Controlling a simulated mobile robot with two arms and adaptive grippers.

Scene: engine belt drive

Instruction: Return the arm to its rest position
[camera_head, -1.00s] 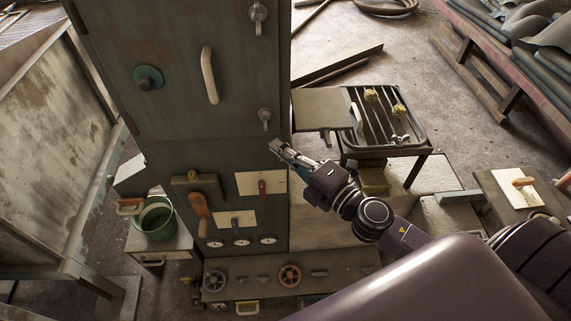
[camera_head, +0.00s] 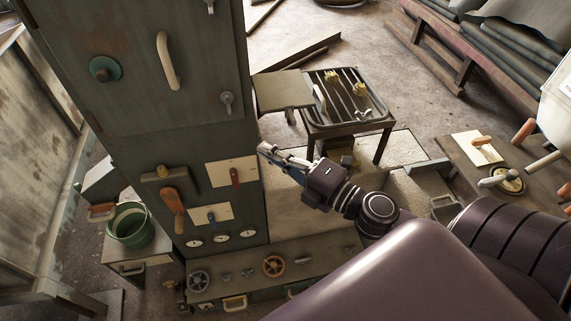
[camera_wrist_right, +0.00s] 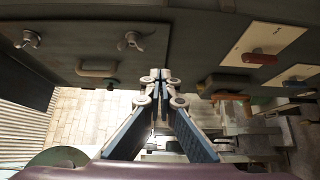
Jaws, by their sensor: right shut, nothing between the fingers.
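My right gripper (camera_head: 265,149) is shut and empty in the head view. Its tip is just in front of the right edge of the tall grey-green cabinet (camera_head: 140,110); I cannot tell whether it touches. In the right wrist view the fingers (camera_wrist_right: 160,76) meet at their tips with nothing between them. My right arm (camera_head: 345,195) reaches in from the lower right, partly hidden behind my own dark body. My left gripper is not in view.
The cabinet carries levers, a pale handle (camera_head: 168,61) and gauges. Below is a panel with handwheels (camera_head: 274,266). A grated stand (camera_head: 345,98) is behind the gripper. A green bucket (camera_head: 131,225) is at left, a side table (camera_head: 520,180) at right.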

